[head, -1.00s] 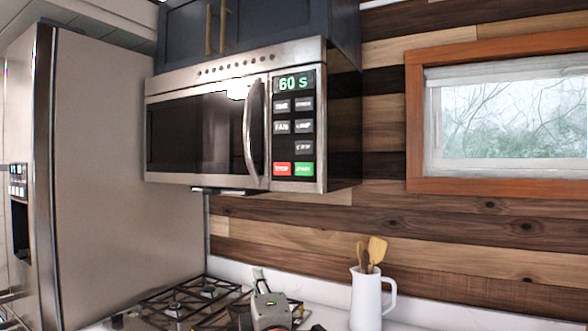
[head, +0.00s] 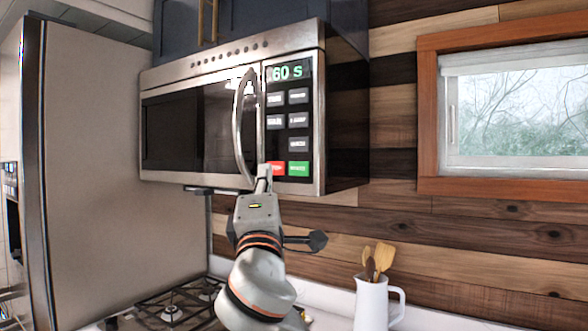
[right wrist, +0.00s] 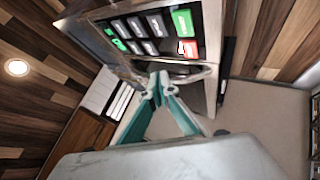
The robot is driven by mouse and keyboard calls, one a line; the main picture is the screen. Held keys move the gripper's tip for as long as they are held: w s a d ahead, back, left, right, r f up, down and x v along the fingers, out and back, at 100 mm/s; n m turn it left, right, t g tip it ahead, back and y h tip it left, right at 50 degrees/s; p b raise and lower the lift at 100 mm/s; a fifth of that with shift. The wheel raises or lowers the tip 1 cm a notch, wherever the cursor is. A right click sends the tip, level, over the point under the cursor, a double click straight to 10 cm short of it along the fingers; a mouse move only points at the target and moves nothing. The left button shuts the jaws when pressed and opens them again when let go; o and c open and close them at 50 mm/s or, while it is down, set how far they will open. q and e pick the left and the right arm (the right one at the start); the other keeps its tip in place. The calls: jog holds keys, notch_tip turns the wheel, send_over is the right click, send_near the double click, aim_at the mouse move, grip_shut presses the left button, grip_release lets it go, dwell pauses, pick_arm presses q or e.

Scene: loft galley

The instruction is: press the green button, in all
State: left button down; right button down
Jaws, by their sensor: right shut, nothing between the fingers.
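The green button (head: 299,168) is at the lower right of the microwave's control panel, right of the red button (head: 276,168). In the right wrist view the green button (right wrist: 182,22) and the red button (right wrist: 188,48) are both in sight. My right gripper (head: 264,172) is shut and empty, pointing up just in front of the panel's lower left. It overlaps the edge of the red button in the head view. In the right wrist view its closed fingertips (right wrist: 158,85) show below the panel, apart from the green button. My left gripper is out of view.
The microwave (head: 190,75) has a curved handle (head: 242,130) left of the panel, near my right gripper. Below are a gas stove (head: 165,308) and a white jug (head: 370,303) with wooden utensils. A tall fridge (head: 120,160) stands left.

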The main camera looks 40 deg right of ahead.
aim_at(291, 172)
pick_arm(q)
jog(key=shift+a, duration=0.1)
pick_arm(e)
jog(key=shift+r, duration=0.2)
pick_arm(q)
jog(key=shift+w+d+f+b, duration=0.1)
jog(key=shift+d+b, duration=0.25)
jog(key=shift+b, duration=0.15)
pick_arm(e)
jog(key=shift+w+d, duration=0.55)
jog(key=shift+d, duration=0.8)
jog(key=shift+w+d, duration=0.55)
jog(key=shift+d, duration=0.8)
jog(key=shift+w+d, duration=0.55)
jog(key=shift+d, duration=0.8)
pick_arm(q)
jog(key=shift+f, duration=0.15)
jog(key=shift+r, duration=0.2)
pick_arm(e)
jog(key=shift+d, duration=0.15)
jog(key=shift+w+d, duration=0.15)
jog(key=shift+d, duration=0.1)
